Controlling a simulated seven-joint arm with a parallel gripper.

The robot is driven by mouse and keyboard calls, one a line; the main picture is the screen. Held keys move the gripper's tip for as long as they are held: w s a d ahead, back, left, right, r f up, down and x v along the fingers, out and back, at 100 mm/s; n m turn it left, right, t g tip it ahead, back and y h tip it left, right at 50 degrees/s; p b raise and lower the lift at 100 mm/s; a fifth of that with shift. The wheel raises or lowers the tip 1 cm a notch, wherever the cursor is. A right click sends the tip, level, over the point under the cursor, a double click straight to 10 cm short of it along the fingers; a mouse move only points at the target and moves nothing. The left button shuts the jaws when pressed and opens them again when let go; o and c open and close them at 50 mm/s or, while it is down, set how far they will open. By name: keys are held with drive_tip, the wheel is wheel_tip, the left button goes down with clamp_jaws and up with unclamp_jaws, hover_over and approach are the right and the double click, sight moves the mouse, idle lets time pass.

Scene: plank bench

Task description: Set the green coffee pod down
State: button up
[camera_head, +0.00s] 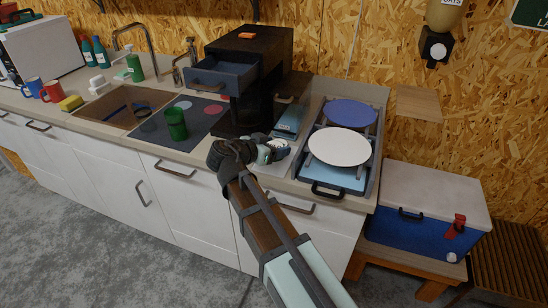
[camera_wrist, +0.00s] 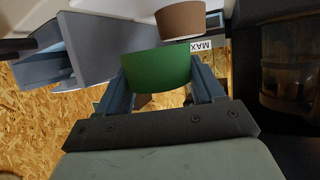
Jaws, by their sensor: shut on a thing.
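The green coffee pod (camera_wrist: 158,72) sits between the two fingers of my gripper (camera_wrist: 172,90) in the wrist view, and the gripper is shut on it. A brown round piece (camera_wrist: 180,20) shows just beyond the pod; I cannot tell whether the two touch. In the head view my gripper (camera_head: 274,150) is over the counter's front part, between the dark machine and the dish rack. The pod cannot be made out clearly there.
A dark coffee machine (camera_head: 262,48) stands behind, with a grey drawer (camera_head: 222,76) pulled out. A green tumbler (camera_head: 175,124) stands on a dark mat (camera_head: 205,113) to the left. A rack with a white plate (camera_head: 339,146) and a blue plate (camera_head: 350,112) is to the right.

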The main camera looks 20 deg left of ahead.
sight(274, 166)
drive_tip(key=shift+f, duration=2.05)
drive_tip(key=shift+f, duration=0.15)
drive_tip(key=o, duration=1)
drive_tip(key=v, duration=1.3)
drive_tip(key=shift+s, duration=0.4)
drive_tip(key=shift+c, duration=1.3)
